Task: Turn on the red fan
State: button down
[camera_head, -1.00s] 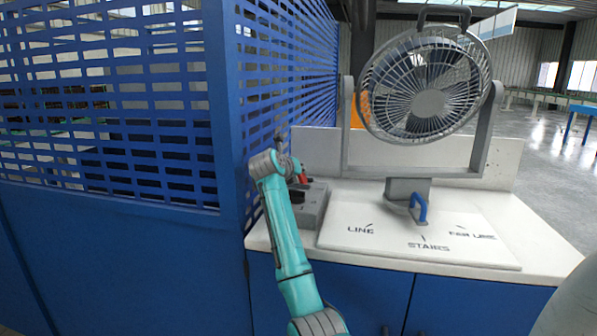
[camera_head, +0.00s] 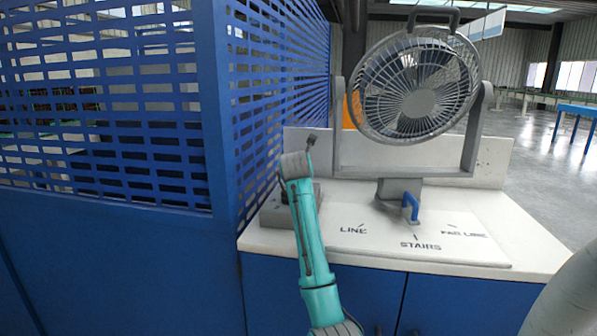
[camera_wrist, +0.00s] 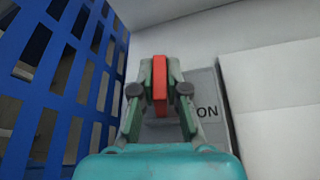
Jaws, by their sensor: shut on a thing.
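A grey caged fan (camera_head: 420,100) stands upright in a grey frame on a white bench. No red fan is in view. A low grey box (camera_head: 272,210) sits left of the fan, partly covered by my arm. In the wrist view, a grey panel (camera_wrist: 208,88) carries the word "ON". My gripper (camera_wrist: 160,75) is shut on an upright red piece (camera_wrist: 159,80), like a lever or switch handle, just left of the word. In the head view, my fingers and the red piece are hidden behind my wrist.
The white bench (camera_head: 520,225) holds a plate marked LINE and STAIRS, with a blue handle (camera_head: 410,206) below the fan. A blue slatted partition (camera_head: 215,120) stands close on the left of my arm. Floor is open at the far right.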

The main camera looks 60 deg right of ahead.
jog(key=shift+s+d+f+m, duration=0.1)
jog(key=shift+s+m, duration=0.15)
jog(key=shift+m, duration=0.05)
dwell(0.5)
jog(key=c, duration=1.2)
grip_release()
jog(key=v, duration=1.2)
jog(key=shift+s+d, duration=0.1)
jog(key=shift+s, duration=0.1)
jog(key=shift+f, duration=0.1)
